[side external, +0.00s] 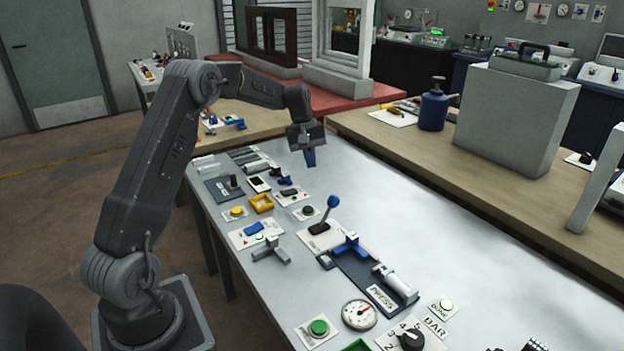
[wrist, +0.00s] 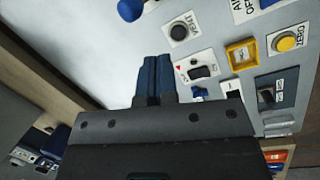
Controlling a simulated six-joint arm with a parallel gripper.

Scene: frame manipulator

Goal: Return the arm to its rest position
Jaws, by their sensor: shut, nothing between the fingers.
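My gripper (side external: 310,158) is at the far end of the grey work table (side external: 450,265), pointing down above its surface. In the wrist view its two blue fingers (wrist: 153,78) lie side by side with nothing between them. My arm reaches out from the left and bends down at the wrist. In the wrist view a white plate with a black rocker switch (wrist: 201,72) is just right of the fingers. Whether the fingertips touch the table cannot be told.
The panel holds a blue-knobbed lever (side external: 333,202), a yellow frame (side external: 262,203), a press unit (side external: 395,284), a gauge (side external: 359,313) and a green button (side external: 319,327). A wooden bench with a blue bottle (side external: 434,105) stands behind.

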